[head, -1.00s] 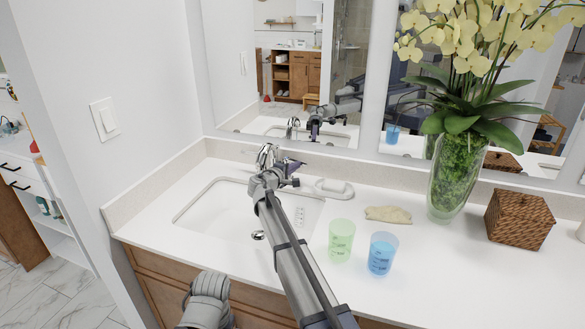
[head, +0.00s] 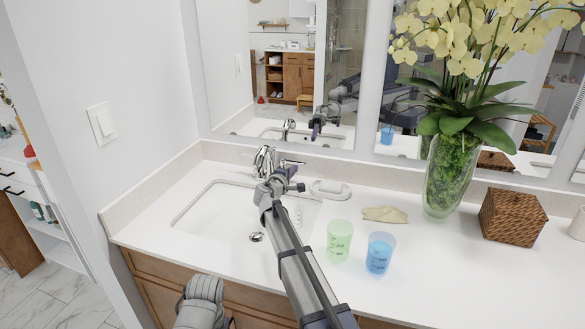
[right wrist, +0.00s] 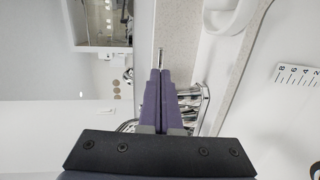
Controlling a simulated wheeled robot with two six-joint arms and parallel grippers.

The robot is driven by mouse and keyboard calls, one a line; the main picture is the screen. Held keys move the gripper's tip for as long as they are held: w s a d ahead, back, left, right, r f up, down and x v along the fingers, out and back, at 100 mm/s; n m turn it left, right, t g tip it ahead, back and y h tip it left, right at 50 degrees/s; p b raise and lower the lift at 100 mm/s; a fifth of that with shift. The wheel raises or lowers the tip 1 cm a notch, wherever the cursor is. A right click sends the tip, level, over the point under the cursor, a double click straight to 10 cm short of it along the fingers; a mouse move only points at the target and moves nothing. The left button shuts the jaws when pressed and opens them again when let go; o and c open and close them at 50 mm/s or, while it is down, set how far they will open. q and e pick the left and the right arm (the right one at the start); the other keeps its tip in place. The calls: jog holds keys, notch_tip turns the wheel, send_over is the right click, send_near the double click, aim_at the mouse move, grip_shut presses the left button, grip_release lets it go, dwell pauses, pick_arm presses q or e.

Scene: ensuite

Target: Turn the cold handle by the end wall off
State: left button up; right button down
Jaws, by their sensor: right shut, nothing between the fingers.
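The chrome tap (head: 264,160) stands at the back of the sink near the left end wall. One thin lever handle (head: 292,162) points right from it. Another seems to point left, towards the end wall. I cannot tell from markings which is cold. My right gripper (head: 294,181) is just in front of the right lever, with its purple fingers shut and empty. In the right wrist view the shut fingers (right wrist: 160,90) partly cover the tap (right wrist: 192,100), and a thin metal tip shows past them. I cannot tell whether they touch it. My left gripper is out of view.
The white sink (head: 205,208) lies below the tap. A soap dish (head: 330,188), green cup (head: 339,240), blue cup (head: 380,252), folded cloth (head: 386,214), flower vase (head: 449,180) and woven box (head: 512,215) stand to the right. The mirror (head: 232,60) is close behind.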

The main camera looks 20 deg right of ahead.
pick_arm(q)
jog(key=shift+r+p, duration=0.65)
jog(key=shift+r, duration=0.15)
pick_arm(e)
jog(key=v, duration=1)
jog(key=shift+s+d, duration=0.3)
jog(key=shift+d, duration=0.1)
